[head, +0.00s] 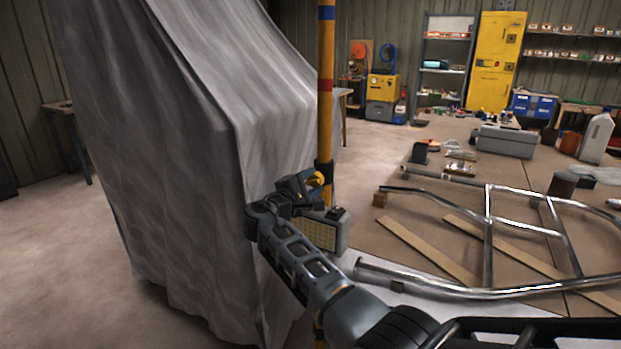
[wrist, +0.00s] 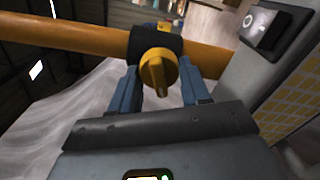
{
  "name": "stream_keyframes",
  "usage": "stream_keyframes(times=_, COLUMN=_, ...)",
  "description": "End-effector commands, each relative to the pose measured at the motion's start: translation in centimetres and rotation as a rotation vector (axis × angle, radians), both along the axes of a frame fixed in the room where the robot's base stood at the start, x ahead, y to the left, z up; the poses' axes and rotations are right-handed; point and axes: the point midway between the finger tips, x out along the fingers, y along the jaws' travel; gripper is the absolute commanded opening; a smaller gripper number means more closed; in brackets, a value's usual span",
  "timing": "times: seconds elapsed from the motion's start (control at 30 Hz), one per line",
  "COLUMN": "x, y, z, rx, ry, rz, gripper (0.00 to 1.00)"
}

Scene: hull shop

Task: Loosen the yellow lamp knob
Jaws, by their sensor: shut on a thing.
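The yellow knob (wrist: 158,72) sits on a black clamp collar (wrist: 148,40) around the yellow pole (wrist: 85,38) in the wrist view. My gripper (wrist: 158,92) has one finger on each side of the knob and is shut on it. In the head view, my gripper (head: 305,186) is at the pole (head: 326,125), and a bit of the yellow knob (head: 318,178) shows beside it. The lamp (head: 325,232), a grey box with a yellow gridded face, hangs by the pole just below my gripper. It also shows at the right of the wrist view (wrist: 262,80).
A large grey draped cover (head: 175,150) stands close to the left of my gripper and the pole. A workbench (head: 400,225) with a bent metal tube frame (head: 488,240) lies to the right. Bare floor (head: 45,250) is free at the far left.

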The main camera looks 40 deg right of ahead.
Motion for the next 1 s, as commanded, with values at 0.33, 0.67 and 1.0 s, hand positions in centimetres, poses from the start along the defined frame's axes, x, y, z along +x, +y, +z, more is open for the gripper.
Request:
stream_keyframes(times=0.33, x=0.02, y=0.13, z=-0.16, rx=-0.043, ry=0.123, rz=0.004, gripper=0.16)
stream_keyframes(times=0.67, x=0.02, y=0.15, z=-0.25, rx=-0.050, ry=0.142, rz=0.004, gripper=0.16)
stream_keyframes(times=1.0, x=0.01, y=0.11, z=-0.21, rx=-0.050, ry=0.140, rz=0.003, gripper=0.60)
